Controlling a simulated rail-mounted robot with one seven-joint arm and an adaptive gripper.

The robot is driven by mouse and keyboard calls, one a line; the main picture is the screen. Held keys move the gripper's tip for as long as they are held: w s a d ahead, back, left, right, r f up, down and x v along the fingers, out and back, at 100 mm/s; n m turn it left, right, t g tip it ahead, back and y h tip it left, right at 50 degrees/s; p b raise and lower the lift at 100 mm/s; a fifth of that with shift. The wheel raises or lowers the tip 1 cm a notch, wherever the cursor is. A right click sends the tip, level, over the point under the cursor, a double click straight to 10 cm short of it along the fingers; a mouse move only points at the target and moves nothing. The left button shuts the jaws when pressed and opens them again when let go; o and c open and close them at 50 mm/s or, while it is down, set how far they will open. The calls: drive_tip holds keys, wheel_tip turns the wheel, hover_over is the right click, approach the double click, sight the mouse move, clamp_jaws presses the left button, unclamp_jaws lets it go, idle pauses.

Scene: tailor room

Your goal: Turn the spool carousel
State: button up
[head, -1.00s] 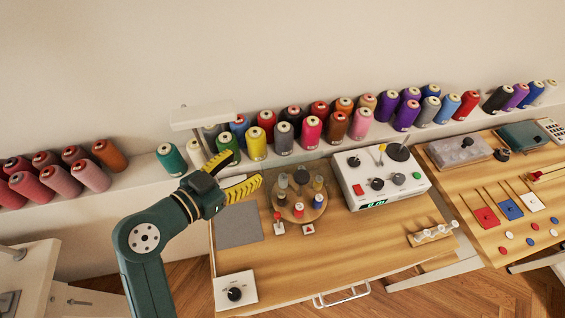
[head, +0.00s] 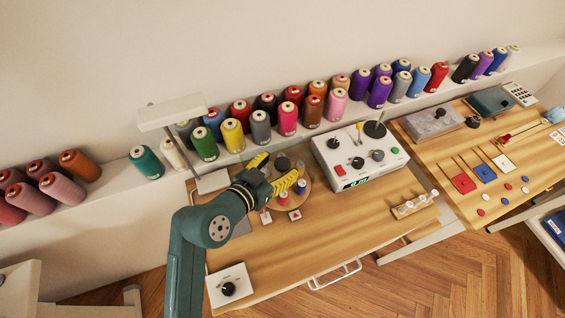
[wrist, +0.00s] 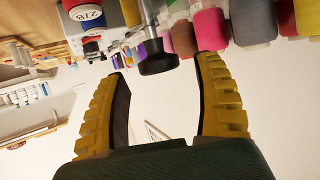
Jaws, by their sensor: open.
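The spool carousel (head: 308,203) is a round wooden disc on the desk, partly hidden behind my gripper. It carries a few small spools, among them a red one (head: 283,198) and a blue one (head: 301,187), and a dark round knob (head: 283,163) on top. My gripper (head: 280,166) is open with its yellow fingers over the left part of the carousel, near the knob. In the wrist view, a dark knob (wrist: 158,59) shows between the spread fingertips, apart from both. A spool labelled 278 (wrist: 85,14) is beyond the left finger. Contact is not visible.
A white control box (head: 360,155) stands right of the carousel. A lamp (head: 172,112) stands at the back left. Thread cones (head: 287,118) line the wall shelf. A white dial box (head: 230,288) sits at the front left. The desk's front middle (head: 330,240) is clear.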

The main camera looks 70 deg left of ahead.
drive_tip(key=shift+x, duration=1.2)
drive_tip(key=shift+s, duration=0.1)
drive_tip(key=c, duration=1.2)
